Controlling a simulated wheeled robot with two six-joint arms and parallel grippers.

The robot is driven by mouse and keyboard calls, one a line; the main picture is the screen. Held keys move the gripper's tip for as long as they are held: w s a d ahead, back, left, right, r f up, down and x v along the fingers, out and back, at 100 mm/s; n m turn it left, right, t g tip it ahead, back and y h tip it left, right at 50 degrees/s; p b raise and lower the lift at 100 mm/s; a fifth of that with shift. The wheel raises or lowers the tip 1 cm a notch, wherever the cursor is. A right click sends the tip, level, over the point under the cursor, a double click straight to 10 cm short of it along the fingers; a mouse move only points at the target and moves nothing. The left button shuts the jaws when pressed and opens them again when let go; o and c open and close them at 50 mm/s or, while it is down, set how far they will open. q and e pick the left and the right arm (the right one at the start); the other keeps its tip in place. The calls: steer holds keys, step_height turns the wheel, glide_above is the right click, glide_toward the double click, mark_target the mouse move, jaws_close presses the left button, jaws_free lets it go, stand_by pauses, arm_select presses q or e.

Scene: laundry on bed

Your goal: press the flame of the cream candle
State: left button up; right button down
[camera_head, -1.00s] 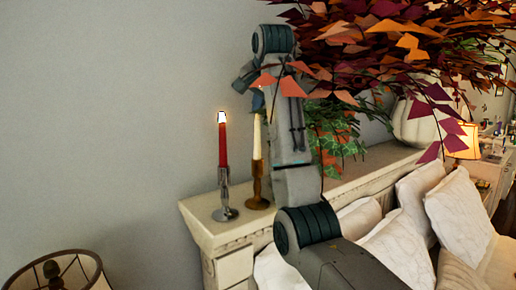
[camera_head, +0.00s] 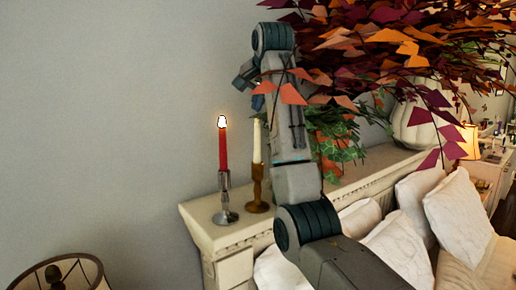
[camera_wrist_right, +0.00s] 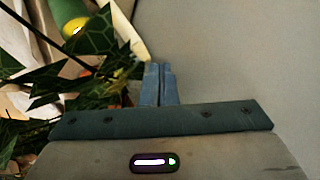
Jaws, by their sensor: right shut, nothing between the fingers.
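The cream candle (camera_head: 257,141) stands upright in a brass-coloured holder (camera_head: 257,190) on the left end of the headboard ledge. No flame shows on it in the head view; its top is close below my right gripper (camera_head: 258,103). My right gripper is shut and empty, its fingertips partly hidden by leaves. In the right wrist view the blue fingers (camera_wrist_right: 158,85) are together. A cream strip (camera_wrist_right: 130,38) shows just beyond them to the left; I cannot tell whether it is the candle. My left gripper is not in view.
A lit red candle (camera_head: 223,150) in a silver holder (camera_head: 225,207) stands left of the cream one. Autumn leaves (camera_head: 400,40) and green ivy (camera_head: 335,135) crowd the right arm. A lampshade (camera_head: 60,270) is at lower left. Pillows (camera_head: 400,245) lie at right.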

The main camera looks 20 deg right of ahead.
steer(key=shift+r+p, duration=0.35)
steer(key=shift+r, duration=2.15)
